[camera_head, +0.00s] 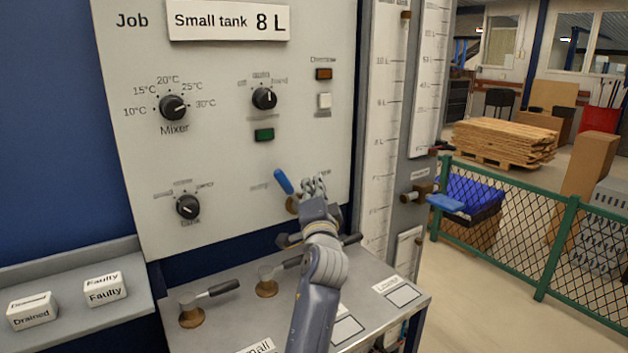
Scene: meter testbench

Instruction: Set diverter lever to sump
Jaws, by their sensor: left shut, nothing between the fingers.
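The panel lever (283,181) has a blue handle that points up and slightly left from a brass hub. Small labels flank it on the panel; they are too small to read, and my gripper partly covers the right one. I cannot tell which side is sump. My left gripper (314,186) is shut and empty, just right of the blue handle and in front of the hub, which it partly hides. I cannot tell whether it touches the lever. My right gripper is not in view.
The panel (220,210) carries a mixer knob (173,107), two other knobs and several buttons. Bench valves with dark handles (224,287) stand below. Another blue lever (445,202) sticks out at right, near a green fence (505,180). "Drained" and "Faulty" blocks (105,290) lie left.

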